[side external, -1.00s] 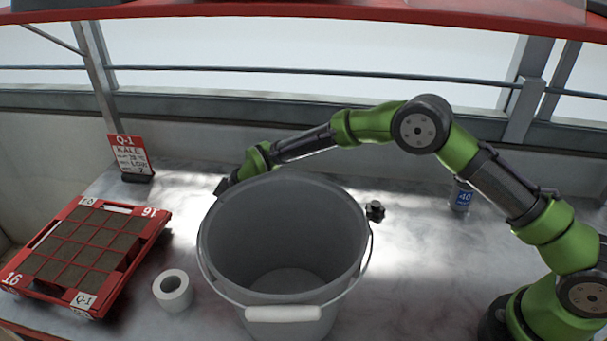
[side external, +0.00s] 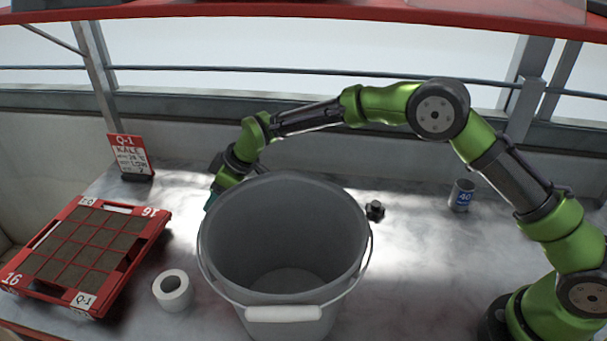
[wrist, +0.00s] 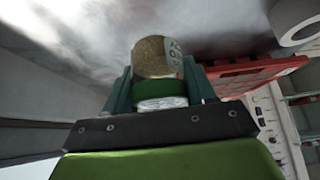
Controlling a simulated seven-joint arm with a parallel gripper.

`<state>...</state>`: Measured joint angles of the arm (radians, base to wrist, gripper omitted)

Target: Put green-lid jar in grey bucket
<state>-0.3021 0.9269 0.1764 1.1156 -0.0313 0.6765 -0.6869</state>
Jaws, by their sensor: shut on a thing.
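The green-lid jar (wrist: 158,58) shows in the wrist view, upside down in the picture, with a tan body, part of a printed label and a green band. My gripper (wrist: 158,88) is shut on it, with one teal finger on each side. In the side external view my gripper (side external: 211,200) is just beyond the left rim of the grey bucket, outside it. The jar is hidden there. The grey bucket (side external: 215,245) stands upright at the centre, its inside bare and its white-gripped handle down at the front.
A red seed tray (side external: 150,235) lies at the left, with a white roll (side external: 173,302) between it and the bucket. A red-and-white sign (side external: 130,155) stands behind. A dark knob (side external: 375,211) and a blue-labelled can (side external: 461,196) are right of the bucket.

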